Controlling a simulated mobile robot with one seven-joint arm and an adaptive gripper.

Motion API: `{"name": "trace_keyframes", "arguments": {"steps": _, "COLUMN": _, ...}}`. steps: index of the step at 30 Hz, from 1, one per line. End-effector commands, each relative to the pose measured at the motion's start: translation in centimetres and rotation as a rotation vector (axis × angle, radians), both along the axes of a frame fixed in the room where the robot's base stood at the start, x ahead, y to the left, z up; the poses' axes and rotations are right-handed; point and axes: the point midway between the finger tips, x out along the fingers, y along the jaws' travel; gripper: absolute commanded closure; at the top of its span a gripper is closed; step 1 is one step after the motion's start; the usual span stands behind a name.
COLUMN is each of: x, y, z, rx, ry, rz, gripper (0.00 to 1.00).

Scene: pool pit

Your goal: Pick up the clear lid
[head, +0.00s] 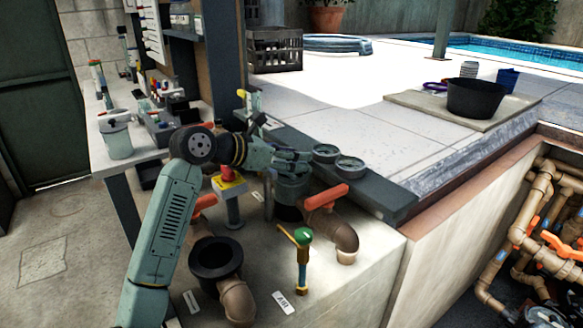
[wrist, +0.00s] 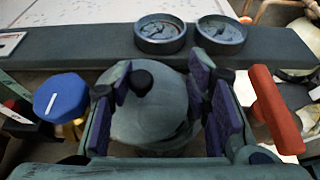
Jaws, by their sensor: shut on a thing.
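The clear lid (wrist: 150,115) looks like a smoky, rounded cover with a dark knob at its top. In the wrist view it sits between the purple-padded fingers of my gripper (wrist: 168,92), which is shut on it. In the head view my gripper (head: 288,162) is over a grey-green round body (head: 292,187) on the pit ledge. The lid is hard to make out there, and I cannot tell whether it rests on that body or is clear of it.
Two round gauges (head: 337,157) stand on a dark rail behind my gripper. An orange-red handle (head: 327,196) is close on the right. A blue knob (wrist: 60,97) is on the left in the wrist view. A black open pipe flange (head: 215,258) and green-topped valve (head: 303,236) stand nearer.

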Motion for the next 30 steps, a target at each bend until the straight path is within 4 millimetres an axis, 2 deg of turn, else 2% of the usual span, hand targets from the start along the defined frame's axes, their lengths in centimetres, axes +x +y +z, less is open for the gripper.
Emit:
{"name": "trace_keyframes", "arguments": {"steps": 13, "x": 0.0, "y": -0.1, "z": -0.6, "rx": 0.004, "ry": 0.011, "rz": -0.002, "gripper": 1.00}}
{"name": "trace_keyframes", "arguments": {"steps": 23, "x": 0.0, "y": -0.1, "z": -0.2, "rx": 0.007, "ry": 0.012, "rz": -0.002, "gripper": 1.00}}
{"name": "trace_keyframes", "arguments": {"steps": 26, "x": 0.1, "y": -0.1, "z": 0.7, "rx": 0.007, "ry": 0.009, "rz": -0.001, "gripper": 1.00}}
{"name": "trace_keyframes", "arguments": {"steps": 30, "x": 0.1, "y": -0.1, "z": 3.0, "rx": 0.007, "ry": 0.004, "rz": -0.001, "gripper": 1.00}}
